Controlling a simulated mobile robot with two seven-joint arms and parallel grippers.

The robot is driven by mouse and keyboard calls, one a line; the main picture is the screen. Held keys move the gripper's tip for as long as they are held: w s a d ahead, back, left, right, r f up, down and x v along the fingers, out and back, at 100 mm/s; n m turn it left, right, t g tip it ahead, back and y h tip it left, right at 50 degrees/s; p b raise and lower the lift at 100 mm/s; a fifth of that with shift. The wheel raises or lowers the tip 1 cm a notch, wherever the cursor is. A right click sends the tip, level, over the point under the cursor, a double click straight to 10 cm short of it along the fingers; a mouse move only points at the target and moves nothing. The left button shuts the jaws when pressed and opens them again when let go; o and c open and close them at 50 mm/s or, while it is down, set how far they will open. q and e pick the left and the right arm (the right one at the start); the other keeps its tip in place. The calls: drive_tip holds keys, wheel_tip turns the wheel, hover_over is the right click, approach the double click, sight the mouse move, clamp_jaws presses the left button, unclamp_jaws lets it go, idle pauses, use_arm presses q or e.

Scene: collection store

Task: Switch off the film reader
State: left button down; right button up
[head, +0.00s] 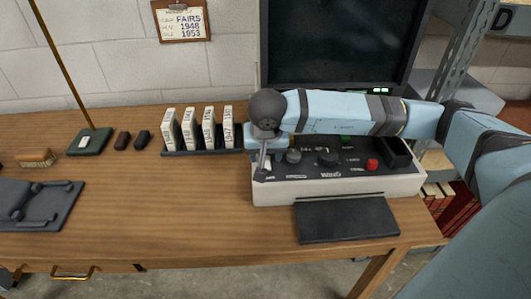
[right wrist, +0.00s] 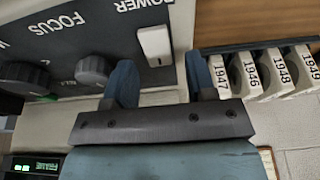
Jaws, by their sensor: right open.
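The film reader (head: 335,187) stands at the right of the wooden table, with a dark screen (head: 335,45) above its control panel. Small green lit marks show below the screen, and a lit green frame display (right wrist: 35,166) is in the right wrist view. The white power switch (right wrist: 154,43) sits under the word POWER; I cannot tell its position. My right gripper (head: 262,165) points down over the panel's left end. In the right wrist view its blue fingers (right wrist: 161,72) are apart and empty, near the switch. My left gripper is out of view.
A rack of white film boxes (head: 208,130) with year labels stands just left of the reader. A dark plate (head: 346,220) lies in front of it. A red button (head: 372,165) and dark knobs (head: 328,158) are on the panel. The table's middle front is clear.

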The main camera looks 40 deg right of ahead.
drive_tip(key=p+v, duration=0.1)
drive_tip(key=v, duration=1.2)
drive_tip(key=shift+p, duration=0.35)
drive_tip(key=shift+s, duration=0.15)
